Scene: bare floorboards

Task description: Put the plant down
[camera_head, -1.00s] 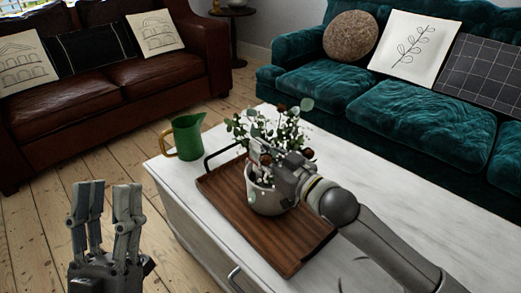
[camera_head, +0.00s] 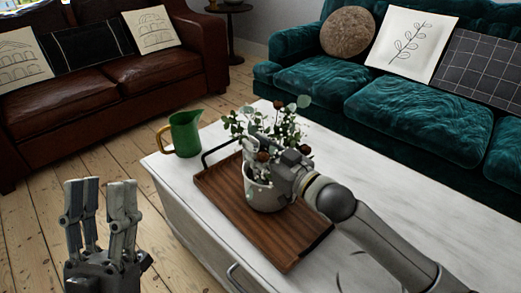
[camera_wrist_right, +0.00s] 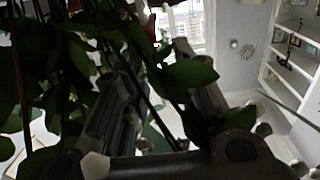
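The plant (camera_head: 283,126) has green leaves and brown-red blooms in a pale grey-white pot (camera_head: 262,192). The pot stands upright at the wooden tray (camera_head: 285,250) on the white table; whether its base touches the tray is hard to tell. My right gripper (camera_head: 262,158) is at the pot's upper right side, among the leaves. In the right wrist view, dark leaves (camera_wrist_right: 190,73) cover much of the right gripper (camera_wrist_right: 155,105), whose fingers show apart. Its contact with the pot is hidden. My left gripper (camera_head: 102,212) is open and empty, left of the table.
A green jug (camera_head: 186,133) stands behind the tray's left end, near its black handle (camera_head: 212,150). The white table (camera_head: 400,190) has free room right of the tray. A teal sofa (camera_head: 400,110) and a brown leather sofa (camera_head: 120,95) stand behind.

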